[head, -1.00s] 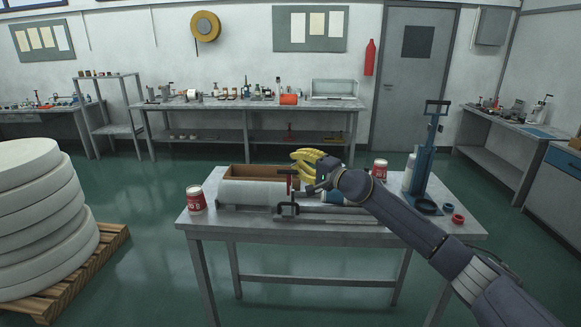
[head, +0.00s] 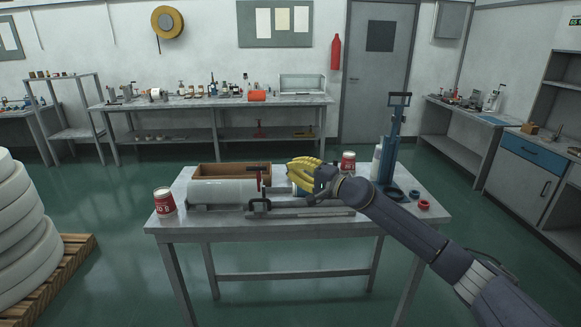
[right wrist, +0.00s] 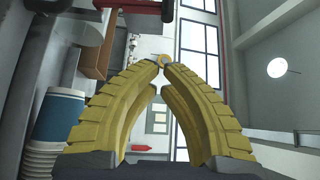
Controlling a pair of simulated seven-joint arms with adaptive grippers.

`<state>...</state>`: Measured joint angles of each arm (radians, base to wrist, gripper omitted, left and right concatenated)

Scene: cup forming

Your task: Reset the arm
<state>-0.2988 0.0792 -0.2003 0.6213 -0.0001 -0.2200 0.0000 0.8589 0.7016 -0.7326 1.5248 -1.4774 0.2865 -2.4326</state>
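My right gripper (head: 291,168) has yellow ribbed fingers and is above the right-middle part of the grey table (head: 180,227) in the head view. In the right wrist view its fingertips (right wrist: 161,66) come together at the top, with nothing visible held between them. A blue-and-white cup-like thing (right wrist: 62,112) shows left of the fingers in the right wrist view, apart from them, with white stacked rims (right wrist: 42,158) below it. In the head view the gripper partly hides a blue thing on the table. My left gripper is not in view.
A pallet of white discs (head: 20,225) stands left.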

